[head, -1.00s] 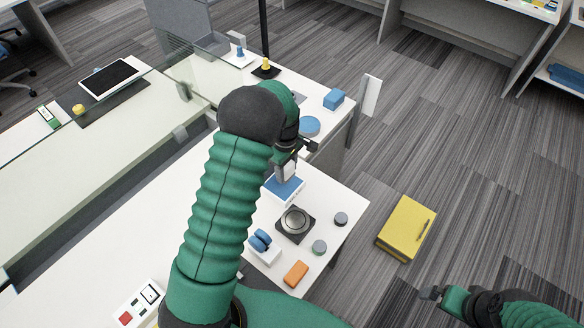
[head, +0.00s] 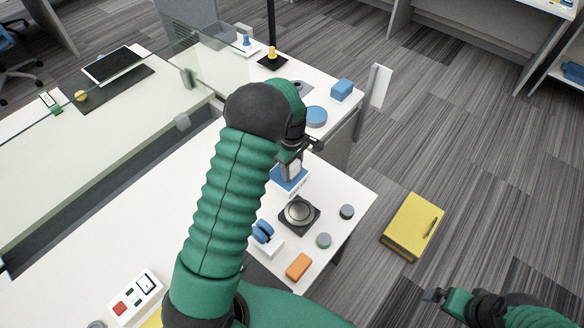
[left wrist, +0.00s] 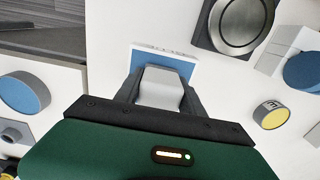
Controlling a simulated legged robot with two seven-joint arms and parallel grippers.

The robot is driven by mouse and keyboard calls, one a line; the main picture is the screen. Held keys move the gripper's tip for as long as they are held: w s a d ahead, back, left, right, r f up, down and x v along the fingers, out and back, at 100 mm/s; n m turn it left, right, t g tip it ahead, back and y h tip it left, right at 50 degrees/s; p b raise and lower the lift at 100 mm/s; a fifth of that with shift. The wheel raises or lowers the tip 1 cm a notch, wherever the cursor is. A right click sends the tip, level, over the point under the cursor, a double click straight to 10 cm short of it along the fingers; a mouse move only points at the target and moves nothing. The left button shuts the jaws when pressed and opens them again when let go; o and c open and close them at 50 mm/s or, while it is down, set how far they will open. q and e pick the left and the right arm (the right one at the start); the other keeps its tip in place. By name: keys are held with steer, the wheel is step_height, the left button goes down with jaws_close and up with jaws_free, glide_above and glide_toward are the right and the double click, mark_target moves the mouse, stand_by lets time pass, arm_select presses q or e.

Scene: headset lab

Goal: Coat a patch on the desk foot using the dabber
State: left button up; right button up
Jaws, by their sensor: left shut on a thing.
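My left gripper (head: 292,166) is shut on a pale grey block, which I take to be the dabber (left wrist: 160,90). The dabber sits directly over a blue-topped pad with a white edge (head: 287,183); the pad also shows behind it in the left wrist view (left wrist: 178,62). I cannot tell whether dabber and pad touch. A black square plate with a round metal disc (head: 299,214) lies just in front of the pad. I cannot tell which thing is the desk foot. My right gripper (head: 433,295) is off the table at lower right, over the floor, its jaws unclear.
Near the plate are an orange block (head: 299,267), a blue-and-white item (head: 263,232) and small round pots (head: 323,240). A blue disc (head: 316,116) and blue box (head: 341,89) lie farther back. A yellow case (head: 411,227) lies on the floor.

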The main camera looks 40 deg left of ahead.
arm_select(q)
steer(key=shift+f, duration=0.45)
stand_by(0.4)
steer(key=shift+s, duration=0.1)
stand_by(1.1)
step_height(320, 180, up, 7)
steer(key=p, duration=0.6)
steer(key=shift+r, duration=0.1)
stand_by(0.3)
